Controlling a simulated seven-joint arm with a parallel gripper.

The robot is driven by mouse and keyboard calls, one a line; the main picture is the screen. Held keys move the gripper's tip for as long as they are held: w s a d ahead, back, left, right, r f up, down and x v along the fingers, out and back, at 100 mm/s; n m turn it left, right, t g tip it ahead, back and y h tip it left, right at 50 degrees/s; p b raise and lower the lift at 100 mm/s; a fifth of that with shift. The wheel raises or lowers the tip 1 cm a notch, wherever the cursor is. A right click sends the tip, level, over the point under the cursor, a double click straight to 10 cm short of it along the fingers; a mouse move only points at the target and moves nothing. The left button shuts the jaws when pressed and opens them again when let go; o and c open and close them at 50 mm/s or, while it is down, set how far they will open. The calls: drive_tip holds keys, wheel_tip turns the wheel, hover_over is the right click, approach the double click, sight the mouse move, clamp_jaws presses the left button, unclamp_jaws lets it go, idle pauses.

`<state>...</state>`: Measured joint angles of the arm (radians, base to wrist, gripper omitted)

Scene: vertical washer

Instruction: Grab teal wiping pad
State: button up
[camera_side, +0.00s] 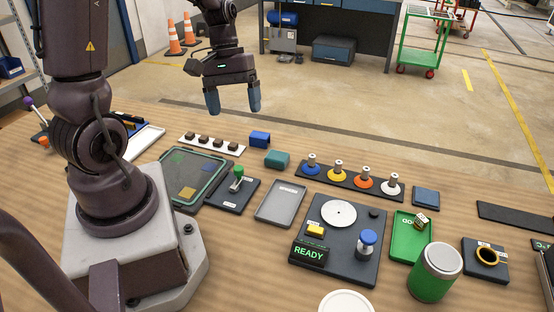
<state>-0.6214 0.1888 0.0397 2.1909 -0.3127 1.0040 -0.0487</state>
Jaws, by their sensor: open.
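The teal wiping pad (277,159) is a small rounded block lying on the wooden table near its far edge, just behind the grey tray. My gripper (233,102) hangs above and beyond the table's far side, up and to the left of the pad in the picture. Its two blue fingers point down and stand apart, with nothing between them. The gripper is clear of the pad and does not touch anything.
A dark blue block (260,139) sits close behind the pad. A rack of coloured knobs (350,181) stands to its right, an empty grey tray (281,203) in front. A green lever box (234,194) and a white strip (211,145) with dark pieces lie left.

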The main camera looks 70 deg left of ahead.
sight(275, 154)
drive_tip(key=a+f+n+t+h, duration=0.2)
drive_tip(key=a+f+n, duration=0.1)
drive_tip(key=f+n, duration=0.1)
drive_tip(key=a+f+n+t+h, duration=0.1)
drive_tip(key=a+f+n+h, duration=0.1)
drive_tip(key=a+f+n, duration=0.2)
drive_tip(key=a+f+n+t+h, duration=0.2)
drive_tip(key=a+f+n, duration=0.1)
drive_tip(key=f, duration=0.5)
drive_tip(key=shift+s+a+f+n+t, duration=0.15)
drive_tip(key=shift+a+f+n+t, duration=0.2)
drive_tip(key=shift+n, duration=0.45)
drive_tip(key=a+f+n+t, duration=0.1)
drive_tip(key=w+a+f+n+t, duration=0.1)
drive_tip(key=n, duration=0.1)
drive_tip(key=shift+w+a+f+t, duration=0.1)
drive_tip(key=shift+w+f+t, duration=0.05)
drive_tip(key=shift+w+t, duration=0.15)
drive_tip(key=shift+w+a+r+t, duration=0.55)
drive_tip(key=shift+w+a+r, duration=0.1)
drive_tip(key=shift+w+a, duration=0.15)
drive_tip(key=shift+w+d+r+n, duration=0.1)
drive_tip(key=shift+w+r+n, duration=0.2)
drive_tip(key=shift+n, duration=0.2)
drive_tip(key=x, duration=1.3)
drive_tip(key=shift+w+a+r, duration=0.2)
drive_tip(key=shift+w, duration=0.05)
drive_tip(key=shift+c, duration=0.5)
drive_tip(key=c, duration=0.9)
